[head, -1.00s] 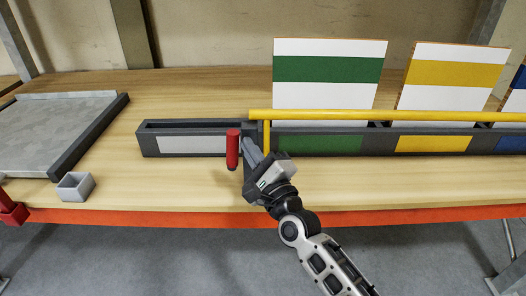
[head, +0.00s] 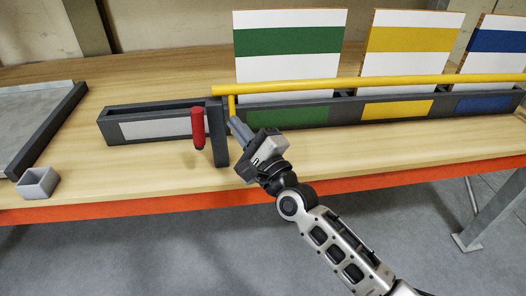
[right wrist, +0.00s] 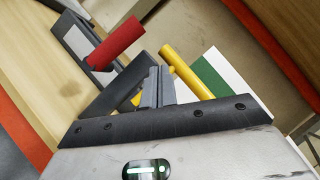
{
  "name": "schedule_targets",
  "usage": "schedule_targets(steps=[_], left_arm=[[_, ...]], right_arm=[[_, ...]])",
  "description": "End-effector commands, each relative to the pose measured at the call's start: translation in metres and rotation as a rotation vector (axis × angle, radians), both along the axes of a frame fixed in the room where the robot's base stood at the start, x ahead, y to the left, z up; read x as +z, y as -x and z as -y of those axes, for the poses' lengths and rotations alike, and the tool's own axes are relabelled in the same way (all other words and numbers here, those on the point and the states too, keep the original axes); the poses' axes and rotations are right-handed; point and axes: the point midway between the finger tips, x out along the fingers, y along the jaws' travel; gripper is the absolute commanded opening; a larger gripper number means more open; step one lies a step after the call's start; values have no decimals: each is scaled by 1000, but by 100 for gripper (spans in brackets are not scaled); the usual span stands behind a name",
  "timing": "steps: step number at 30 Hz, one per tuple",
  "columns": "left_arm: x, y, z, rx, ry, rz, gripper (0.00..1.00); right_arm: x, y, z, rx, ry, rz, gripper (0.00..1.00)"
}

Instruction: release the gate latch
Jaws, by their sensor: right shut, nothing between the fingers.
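My right gripper (head: 236,127) is shut and empty, just right of the post and apart from the red handle. In the right wrist view its fingertips (right wrist: 155,85) lie together near the yellow bar's end. My left gripper is out of view.
Striped panels in green (head: 288,45), yellow (head: 410,42) and blue (head: 488,45) stand in the rack behind the bar. A small grey open box (head: 37,184) and a grey tray (head: 62,130) are at left. The orange table edge (head: 130,205) runs along the front.

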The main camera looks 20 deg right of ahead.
Motion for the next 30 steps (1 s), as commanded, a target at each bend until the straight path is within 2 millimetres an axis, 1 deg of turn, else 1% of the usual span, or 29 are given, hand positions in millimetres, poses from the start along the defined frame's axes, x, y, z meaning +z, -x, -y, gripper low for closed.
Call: schedule_targets(steps=[1,6,9,12,18,30], left_arm=[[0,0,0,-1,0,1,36],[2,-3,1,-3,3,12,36],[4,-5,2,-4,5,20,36],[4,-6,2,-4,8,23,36],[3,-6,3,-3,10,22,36],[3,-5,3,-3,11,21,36]], right_arm=[[-4,15,3,4,-1,-7,0],[-6,50,20,4,0,-7,0],[-6,65,28,3,0,-6,0],[-7,76,33,3,0,-6,0],[-6,85,38,2,-1,-5,0],[-6,85,38,2,-1,-5,0]])
